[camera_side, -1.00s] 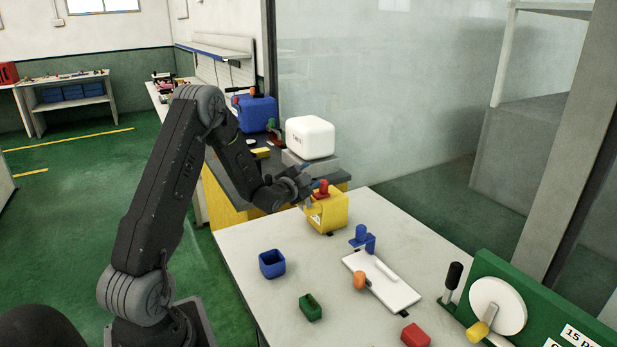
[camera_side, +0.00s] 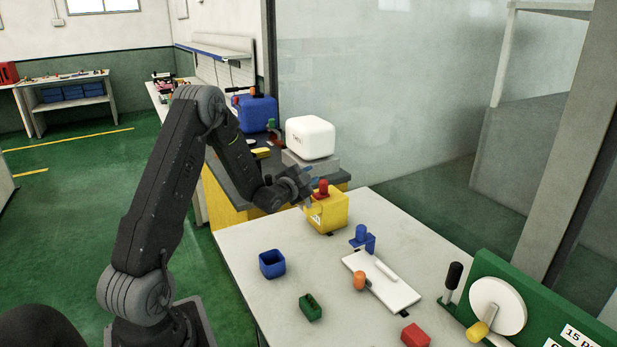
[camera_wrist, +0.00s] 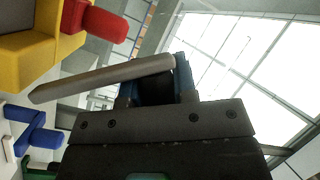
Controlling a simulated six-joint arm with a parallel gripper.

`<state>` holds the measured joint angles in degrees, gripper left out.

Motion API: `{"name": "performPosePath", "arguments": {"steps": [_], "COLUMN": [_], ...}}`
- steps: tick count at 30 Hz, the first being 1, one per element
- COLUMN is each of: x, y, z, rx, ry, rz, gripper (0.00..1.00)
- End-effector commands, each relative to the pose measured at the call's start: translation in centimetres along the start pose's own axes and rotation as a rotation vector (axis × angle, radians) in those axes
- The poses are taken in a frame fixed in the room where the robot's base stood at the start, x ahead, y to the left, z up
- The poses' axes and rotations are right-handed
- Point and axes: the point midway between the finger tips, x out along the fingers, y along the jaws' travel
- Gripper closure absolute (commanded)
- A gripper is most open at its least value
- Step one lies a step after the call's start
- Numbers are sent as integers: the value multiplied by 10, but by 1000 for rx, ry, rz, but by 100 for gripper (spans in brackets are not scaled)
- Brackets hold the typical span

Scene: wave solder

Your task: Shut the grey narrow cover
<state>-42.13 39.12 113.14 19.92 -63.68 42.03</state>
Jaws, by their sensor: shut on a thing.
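The grey narrow cover (camera_wrist: 105,78) shows in the wrist view as a long, flat grey bar slanting across the front of my gripper (camera_wrist: 155,88). Its right end meets the jaws, which are shut on it.
A white box (camera_side: 310,137) on a grey base stands just behind my gripper. A blue open cup (camera_side: 271,264), a green block (camera_side: 310,307), a red block (camera_side: 415,335) and a white plate (camera_side: 400,291) with blue and orange knobs are on the table. The table's left front is mostly clear.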

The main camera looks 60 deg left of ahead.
Motion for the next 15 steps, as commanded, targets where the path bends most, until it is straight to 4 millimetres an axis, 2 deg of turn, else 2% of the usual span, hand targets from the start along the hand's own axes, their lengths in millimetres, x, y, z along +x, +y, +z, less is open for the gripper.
{"name": "performPosePath", "arguments": {"steps": [8, 15], "x": [1, 6], "y": [-1, -3], "z": [3, 14], "rx": [-29, -145], "ry": [-8, -42], "rz": [10, 51], "gripper": [100, 100]}}
